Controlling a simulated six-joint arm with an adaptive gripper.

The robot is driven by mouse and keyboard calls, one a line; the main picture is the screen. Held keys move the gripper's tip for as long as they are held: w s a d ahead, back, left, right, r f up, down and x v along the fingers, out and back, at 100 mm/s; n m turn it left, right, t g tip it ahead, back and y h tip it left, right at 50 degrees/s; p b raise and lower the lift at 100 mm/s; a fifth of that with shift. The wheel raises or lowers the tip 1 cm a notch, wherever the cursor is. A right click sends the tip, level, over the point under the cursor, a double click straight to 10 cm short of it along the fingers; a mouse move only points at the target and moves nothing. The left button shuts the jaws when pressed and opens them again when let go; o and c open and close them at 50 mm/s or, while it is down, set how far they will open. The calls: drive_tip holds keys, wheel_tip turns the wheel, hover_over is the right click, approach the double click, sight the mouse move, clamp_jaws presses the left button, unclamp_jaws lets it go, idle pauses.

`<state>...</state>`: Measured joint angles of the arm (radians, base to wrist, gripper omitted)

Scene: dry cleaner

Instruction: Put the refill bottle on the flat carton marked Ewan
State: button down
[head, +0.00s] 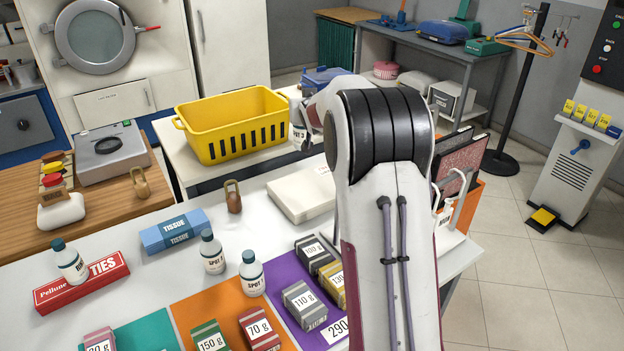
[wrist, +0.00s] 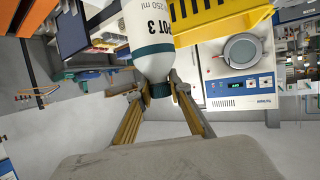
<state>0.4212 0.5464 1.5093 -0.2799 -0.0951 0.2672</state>
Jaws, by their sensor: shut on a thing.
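My gripper (wrist: 160,88) is shut on the dark cap of a white bottle marked SPOT 3, 250 ml (wrist: 150,38). In the head view the held bottle (head: 298,134) shows partly beside my arm, just right of the yellow basket; my arm hides most of the gripper. Two similar white bottles, (head: 213,254) and (head: 252,276), stand on the near table. A third (head: 70,264) stands at the red TIES box (head: 98,289). A blue TISSUE box (head: 173,231) lies behind them. I cannot read the name Ewan on any carton.
A yellow basket (head: 232,133) stands on the white table behind. A flat pale stack (head: 300,195) and a brass padlock-like weight (head: 233,198) lie nearer. Small weight-marked boxes (head: 304,304) sit on coloured mats at the front. An orange holder with a clipboard (head: 465,205) stands right of my arm.

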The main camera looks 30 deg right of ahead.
wheel_tip(320, 180, down, 13)
drive_tip(key=shift+f, duration=0.2)
idle(0.5)
drive_tip(key=shift+f, duration=2.35)
drive_tip(key=c, duration=1.8)
unclamp_jaws()
drive_tip(key=shift+c, duration=0.2)
drive_tip(key=v, duration=1.2)
